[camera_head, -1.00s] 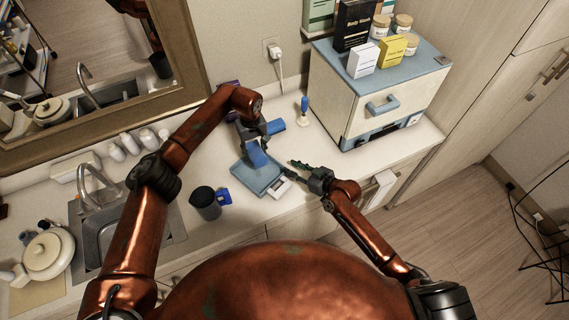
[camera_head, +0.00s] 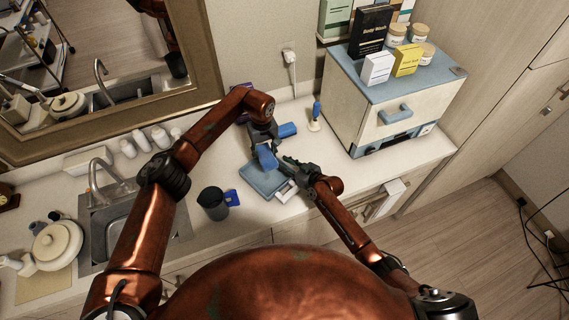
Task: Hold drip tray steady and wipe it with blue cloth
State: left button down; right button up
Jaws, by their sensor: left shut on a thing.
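The blue drip tray (camera_head: 259,183) lies flat on the counter in the middle of the head view. My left gripper (camera_head: 266,146) is shut on the blue cloth (camera_head: 267,158), which hangs over the tray's far part. I cannot tell whether the cloth touches the tray. My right gripper (camera_head: 290,166) reaches in from the right to the tray's right edge, close to the cloth. Its fingers are dark and small against the tray, so their opening and any contact are unclear.
A small white item (camera_head: 287,191) sits at the tray's right corner. A dark cup (camera_head: 213,203) and a small blue box (camera_head: 232,198) stand left of it. Behind are a blue roll (camera_head: 287,130) and a blue-handled tool (camera_head: 315,115). A cabinet (camera_head: 391,105) stands right, a sink (camera_head: 125,224) left.

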jog(key=shift+c, duration=0.2)
grip_shut()
dwell(1.1)
